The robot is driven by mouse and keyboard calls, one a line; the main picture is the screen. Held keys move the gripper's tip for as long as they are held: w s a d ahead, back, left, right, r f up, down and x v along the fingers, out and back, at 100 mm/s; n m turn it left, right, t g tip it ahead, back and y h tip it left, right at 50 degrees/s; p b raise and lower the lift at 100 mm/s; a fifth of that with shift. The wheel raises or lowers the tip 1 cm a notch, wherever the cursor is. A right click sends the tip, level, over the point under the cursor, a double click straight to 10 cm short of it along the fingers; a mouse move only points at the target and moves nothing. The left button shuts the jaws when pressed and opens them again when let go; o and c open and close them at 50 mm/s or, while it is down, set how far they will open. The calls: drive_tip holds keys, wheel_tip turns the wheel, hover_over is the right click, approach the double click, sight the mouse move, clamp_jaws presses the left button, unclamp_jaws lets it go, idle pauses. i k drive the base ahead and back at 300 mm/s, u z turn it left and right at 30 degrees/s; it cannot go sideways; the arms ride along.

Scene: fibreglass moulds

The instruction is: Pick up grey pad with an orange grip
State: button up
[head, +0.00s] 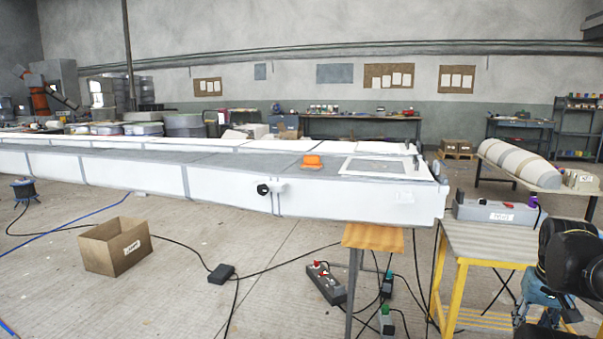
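The pad with the orange grip (312,161) lies on the long white-sided mould table (228,197), right of the table's middle. Its orange top shows clearly; the grey pad under it is small and hard to tell from the grey surface. A flat white-framed panel lies just right of it. A dark part of my arm shows at the lower right edge, well away from the pad. I cannot see the fingers of my gripper, and nothing of mine touches the pad.
A small wooden-topped stand (373,238) and a yellow-legged bench (490,242) with a grey box (498,212) stand at the near right. An open cardboard box (116,246), a power strip (327,284) and cables lie on the floor.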

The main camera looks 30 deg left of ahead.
sight(311, 162)
drive_tip(key=k, duration=0.9)
drive_tip(key=u, duration=0.6)
drive_tip(key=i, duration=1)
drive_tip(key=z, duration=0.05)
